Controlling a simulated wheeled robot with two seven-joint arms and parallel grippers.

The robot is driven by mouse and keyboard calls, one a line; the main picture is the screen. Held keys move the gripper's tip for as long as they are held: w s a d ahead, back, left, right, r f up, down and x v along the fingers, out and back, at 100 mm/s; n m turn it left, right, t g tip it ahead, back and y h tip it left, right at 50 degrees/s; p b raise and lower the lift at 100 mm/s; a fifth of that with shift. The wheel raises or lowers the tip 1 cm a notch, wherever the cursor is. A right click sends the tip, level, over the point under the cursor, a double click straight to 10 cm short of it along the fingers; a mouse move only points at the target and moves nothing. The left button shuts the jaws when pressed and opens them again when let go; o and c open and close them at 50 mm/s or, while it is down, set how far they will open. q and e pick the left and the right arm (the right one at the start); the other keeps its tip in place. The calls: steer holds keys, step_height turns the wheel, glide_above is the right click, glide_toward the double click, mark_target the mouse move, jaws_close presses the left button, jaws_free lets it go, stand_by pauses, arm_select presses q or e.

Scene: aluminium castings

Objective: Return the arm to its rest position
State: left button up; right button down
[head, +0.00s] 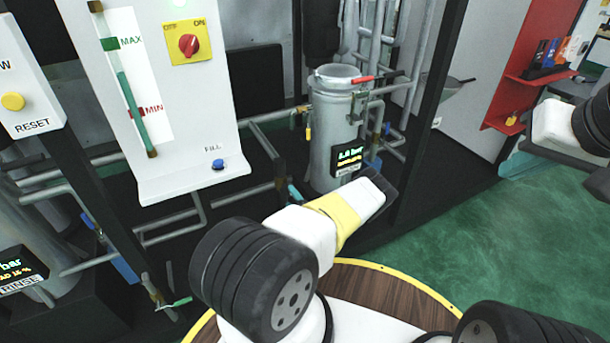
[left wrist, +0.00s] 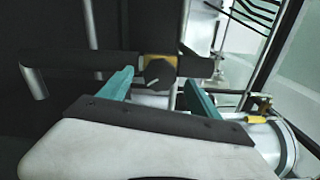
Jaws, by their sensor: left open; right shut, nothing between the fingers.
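My left arm comes up from the bottom of the head view, with a black ribbed joint, a white link and a yellow band. Its dark left gripper (head: 380,190) points up and right, in front of the lower part of the metal tank; its fingers are hard to make out there. In the left wrist view the left gripper (left wrist: 160,82) shows two teal fingers, apart. A dark round knob with a yellow part (left wrist: 160,72) shows beyond the gap.
A metal tank (head: 334,125) with a display and red-handled valve stands among pipes. A white panel (head: 190,110) holds a red rotary switch (head: 188,44), level gauge (head: 128,85) and blue button (head: 218,164). A red shelf (head: 510,115) stands right. Green floor (head: 470,240) is clear.

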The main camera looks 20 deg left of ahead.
arm_select(q)
steer(key=shift+v, duration=1.15)
steer(key=a+r+n+g+y, duration=0.35)
steer(key=r+n+g, duration=0.4)
steer(key=r, duration=0.85)
steer(key=s+d+r+n+g+h, duration=0.2)
steer(key=s+r+n+g+h, duration=0.35)
steer(key=r, duration=0.75)
steer(key=s+d+r+m+t+h, duration=0.3)
steer(key=s+d+r+t+h, duration=0.4)
steer(key=s+d+r+h, duration=0.6)
steer(key=s+d+r, duration=0.9)
steer(key=s+r, duration=0.1)
steer(key=r, duration=0.3)
steer(key=shift+s+d+r+m+h, duration=0.15)
steer(key=shift+s+d+m+h, duration=0.15)
steer(key=shift+s+d+h, duration=0.1)
